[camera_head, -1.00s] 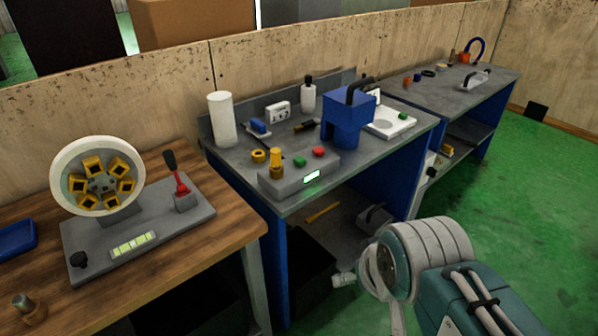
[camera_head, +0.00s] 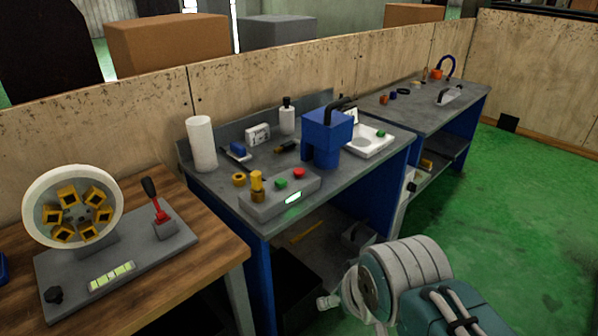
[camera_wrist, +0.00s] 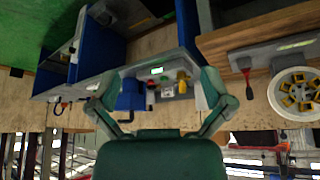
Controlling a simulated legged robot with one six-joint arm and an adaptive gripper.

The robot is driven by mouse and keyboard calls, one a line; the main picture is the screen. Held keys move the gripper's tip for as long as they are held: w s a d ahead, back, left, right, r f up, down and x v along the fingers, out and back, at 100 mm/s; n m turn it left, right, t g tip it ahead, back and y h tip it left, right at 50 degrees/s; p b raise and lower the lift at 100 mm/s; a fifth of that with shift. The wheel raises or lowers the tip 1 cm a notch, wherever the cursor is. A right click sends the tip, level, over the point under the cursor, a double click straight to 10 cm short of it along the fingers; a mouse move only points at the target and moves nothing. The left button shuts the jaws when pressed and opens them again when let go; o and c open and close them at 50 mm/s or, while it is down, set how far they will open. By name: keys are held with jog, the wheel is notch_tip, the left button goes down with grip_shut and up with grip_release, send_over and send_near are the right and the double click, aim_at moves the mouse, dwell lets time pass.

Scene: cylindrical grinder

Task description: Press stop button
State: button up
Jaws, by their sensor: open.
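A grey control box (camera_head: 262,205) sits at the front edge of the middle bench. In the wrist view, which is upside down, the display (camera_wrist: 157,71) and yellow knob (camera_wrist: 183,77) show between my gripper's fingers. My gripper (camera_wrist: 163,82) is open and empty, apart from the box. In the head view my arm is at lower right, below and right of the box; the fingers are not clear there.
A blue machine (camera_head: 325,138) stands right of the box, and a white cylinder (camera_head: 201,144) stands behind left. Green floor (camera_head: 500,210) is clear at right. A plywood wall (camera_head: 270,90) runs behind.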

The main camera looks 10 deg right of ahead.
grip_shut()
dwell(1.2)
